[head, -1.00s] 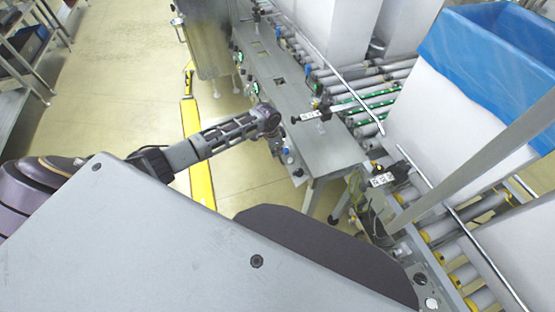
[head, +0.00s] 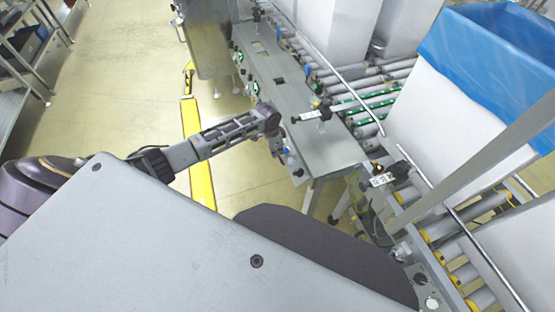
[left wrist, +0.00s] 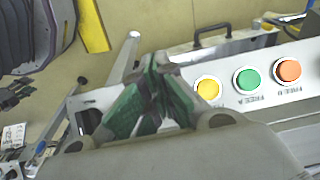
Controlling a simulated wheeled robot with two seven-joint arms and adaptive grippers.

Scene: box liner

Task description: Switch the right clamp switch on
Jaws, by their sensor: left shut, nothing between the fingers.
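My left gripper (head: 279,148) is shut and empty at the left edge of the grey machine table (head: 325,150), beside small knobs on its side. In the left wrist view its green-padded fingertips (left wrist: 157,64) are together. A panel there carries a yellow button (left wrist: 208,88), a green button (left wrist: 247,80) and an orange button (left wrist: 288,70), to the right of the fingers and apart from them. A black knob (head: 420,279) sits on a small control box at the lower right of the head view. I cannot tell which control is the right clamp switch. My right gripper is not in view.
Roller conveyors with a white box lined in blue plastic (head: 490,50) stand at the right. Black clamp fittings (head: 322,112) stick out over the table. A yellow bar (head: 196,150) lies on the floor at the left, where there is free room.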

